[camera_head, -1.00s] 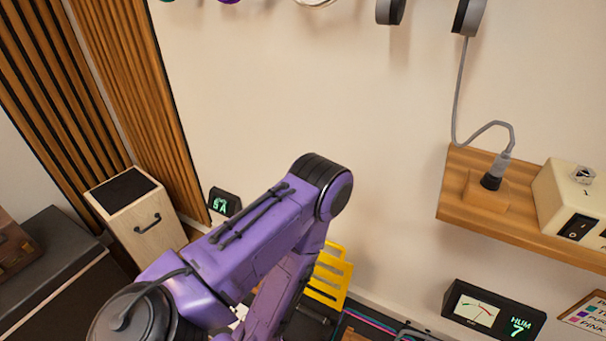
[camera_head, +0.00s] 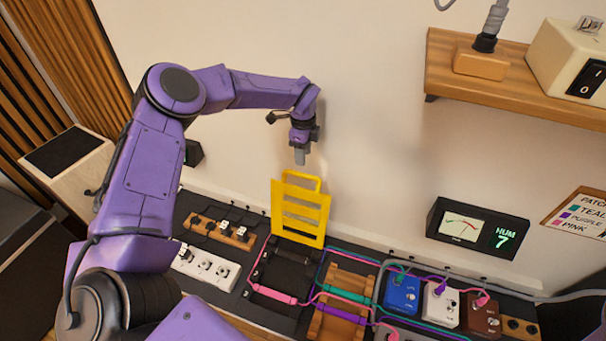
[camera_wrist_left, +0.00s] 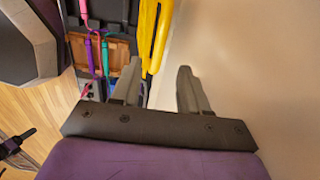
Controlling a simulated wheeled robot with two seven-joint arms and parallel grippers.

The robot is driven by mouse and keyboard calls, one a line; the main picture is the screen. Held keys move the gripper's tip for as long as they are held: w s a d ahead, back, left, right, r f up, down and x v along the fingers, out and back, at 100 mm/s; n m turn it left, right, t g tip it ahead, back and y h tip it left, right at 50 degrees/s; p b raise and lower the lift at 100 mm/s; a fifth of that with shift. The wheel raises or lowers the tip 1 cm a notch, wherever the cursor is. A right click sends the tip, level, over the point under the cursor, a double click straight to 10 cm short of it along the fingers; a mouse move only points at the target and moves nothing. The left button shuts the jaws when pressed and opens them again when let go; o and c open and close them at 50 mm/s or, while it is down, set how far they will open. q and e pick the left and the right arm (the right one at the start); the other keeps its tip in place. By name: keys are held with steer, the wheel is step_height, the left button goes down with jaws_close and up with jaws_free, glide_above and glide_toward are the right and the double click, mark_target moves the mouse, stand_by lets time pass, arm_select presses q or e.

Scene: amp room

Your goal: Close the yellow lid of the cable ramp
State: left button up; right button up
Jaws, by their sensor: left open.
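The yellow lid (camera_head: 300,208) stands raised, nearly upright, at the back of the black cable ramp (camera_head: 282,277) near the wall in the head view. It has slots and a handle loop at its top. A pink cable (camera_head: 275,295) crosses the ramp's front. My left gripper (camera_head: 300,157) points down just above the lid's handle, apparently apart from it. In the left wrist view the open fingers (camera_wrist_left: 158,90) show, with the yellow lid (camera_wrist_left: 150,35) beyond them, nearer the left finger. My right gripper is not in view.
A wooden block (camera_head: 340,300) with cables and several pedals, including a blue one (camera_head: 402,294), stand right of the ramp. A white power strip (camera_head: 205,265) lies left. A meter box (camera_head: 470,228) and a wooden shelf (camera_head: 480,75) are at the wall.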

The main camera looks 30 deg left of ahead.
mark_target(303, 174)
arm_select(q)
step_height(303, 174, down, 8)
steer(key=shift+f+b, duration=0.1)
steer(key=shift+b, duration=0.3)
jaws_close()
